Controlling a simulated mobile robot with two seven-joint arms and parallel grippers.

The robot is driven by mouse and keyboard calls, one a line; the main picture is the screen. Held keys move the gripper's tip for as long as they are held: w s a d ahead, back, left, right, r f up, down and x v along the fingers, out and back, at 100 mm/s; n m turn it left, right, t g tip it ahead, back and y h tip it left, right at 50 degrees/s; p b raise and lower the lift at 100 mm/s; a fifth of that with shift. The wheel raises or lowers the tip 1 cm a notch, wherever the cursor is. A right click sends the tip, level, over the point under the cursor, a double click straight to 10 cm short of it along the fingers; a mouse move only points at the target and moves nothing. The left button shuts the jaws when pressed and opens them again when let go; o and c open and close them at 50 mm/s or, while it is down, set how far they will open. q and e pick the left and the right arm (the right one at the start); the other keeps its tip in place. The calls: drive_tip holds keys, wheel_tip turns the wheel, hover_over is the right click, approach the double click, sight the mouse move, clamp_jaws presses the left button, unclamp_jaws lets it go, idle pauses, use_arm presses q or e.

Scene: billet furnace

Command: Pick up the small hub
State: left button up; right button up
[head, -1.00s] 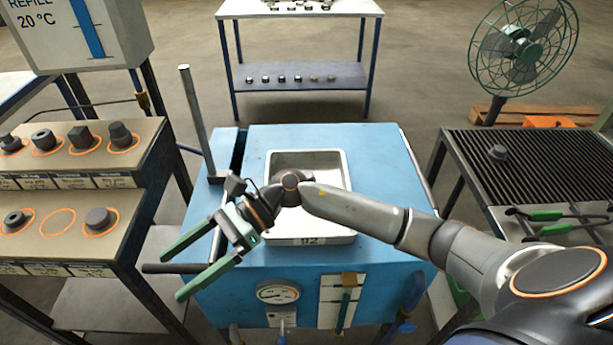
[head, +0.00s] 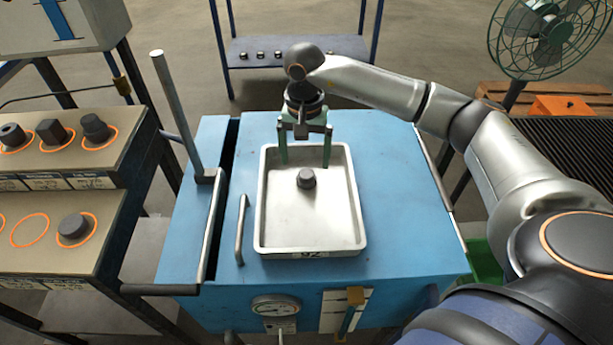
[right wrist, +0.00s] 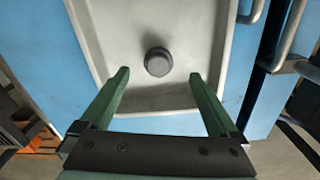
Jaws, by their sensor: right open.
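A small dark grey hub (head: 306,178) sits in the pale metal tray (head: 312,245) on top of the blue furnace box. It also shows in the right wrist view (right wrist: 158,62), on the bare tray floor. My right gripper (head: 305,163) points down over the tray, its green fingers spread wide and nothing between them. In the right wrist view the open fingertips (right wrist: 159,76) lie to either side of the hub's line, and the hub appears just beyond them. They do not touch it. My left gripper is not in view.
The blue box (head: 400,200) has an upright lever (head: 178,115) and a handle (head: 240,230) left of the tray. A stepped rack (head: 60,180) with several dark parts in orange rings stands at the left. A fan (head: 545,40) and a dark grille stand at the right.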

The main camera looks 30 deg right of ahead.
sight(306, 173)
drive_tip(key=f, duration=0.6)
drive_tip(key=shift+w+d+f+p, duration=0.1)
drive_tip(key=shift+d+f+p, duration=0.1)
drive_tip(key=shift+d+p, duration=0.1)
drive_tip(key=shift+c, duration=0.2)
clamp_jaws()
idle(0.3)
drive_tip(key=shift+r, duration=0.1)
